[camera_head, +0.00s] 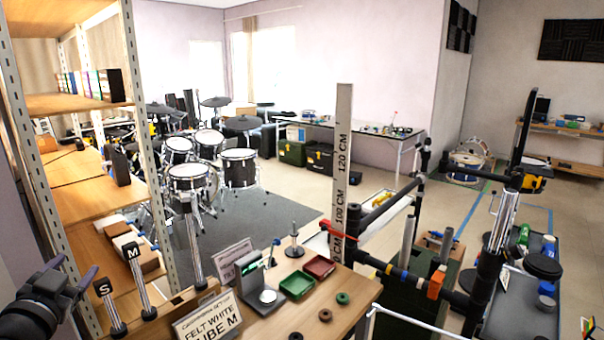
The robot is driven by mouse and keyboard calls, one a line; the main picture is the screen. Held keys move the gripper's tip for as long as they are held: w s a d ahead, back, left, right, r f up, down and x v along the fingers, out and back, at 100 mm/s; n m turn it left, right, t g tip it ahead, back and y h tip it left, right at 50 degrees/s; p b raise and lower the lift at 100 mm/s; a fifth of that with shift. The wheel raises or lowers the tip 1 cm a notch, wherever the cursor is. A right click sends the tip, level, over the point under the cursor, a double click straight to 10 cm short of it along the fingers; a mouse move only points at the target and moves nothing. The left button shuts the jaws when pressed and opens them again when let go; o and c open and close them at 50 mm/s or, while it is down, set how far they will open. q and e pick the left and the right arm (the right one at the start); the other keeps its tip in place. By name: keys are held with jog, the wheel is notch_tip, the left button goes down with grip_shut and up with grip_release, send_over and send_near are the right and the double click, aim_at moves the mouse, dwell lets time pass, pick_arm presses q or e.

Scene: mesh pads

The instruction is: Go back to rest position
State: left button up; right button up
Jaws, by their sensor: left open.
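My left gripper (76,275) is at the lower left edge of the head view. Its two dark fingers are spread apart, with nothing seen between them. It is to the left of the wooden table (340,295), near the posts marked S (105,292) and M (133,262). My right gripper is not in view.
The table carries a label sign (207,318), a green tray (297,284), a red tray (319,266) and small rings. A wooden shelf (85,190) with metal uprights stands close on the left. A pipe frame (400,272) is on the right. Drums (190,178) stand behind.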

pick_arm(q)
jog(key=s+a+f+g+y, duration=0.2)
jog(key=s+a+f+g, duration=0.4)
jog(key=f, duration=0.6)
jog(key=s+a+f+g+y, duration=0.3)
jog(key=s+a+f, duration=0.55)
jog(key=f, duration=0.35)
jog(key=s+a+f+m+g+y, duration=0.1)
jog(key=s+a+f+g, duration=0.15)
jog(key=s, duration=0.45)
jog(key=s+a+f+g, duration=0.1)
jog(key=s+a+g, duration=0.1)
jog(key=s+a, duration=0.35)
jog(key=s+a+f+m+g+y, duration=0.1)
jog(key=s+f+g, duration=0.15)
jog(key=s, duration=0.65)
jog(key=s+d+f+n+h+b, duration=0.1)
jog(key=s+d+f+h, duration=0.1)
jog(key=d+f, duration=0.6)
jog(key=s+d+f+n+g+h+b, duration=0.1)
jog(key=d+f, duration=0.7)
jog(key=d, duration=1.3)
jog(key=s+d+f+n+h+b, duration=0.1)
jog(key=s+d+f+h, duration=0.3)
jog(key=d, duration=1)
notch_tip(320, 180, down, 5)
jog(key=shift+s+d+r+g+h+b, duration=0.1)
jog(key=shift+s+d+g+h+b, duration=0.3)
jog(key=shift+h+b, duration=0.5)
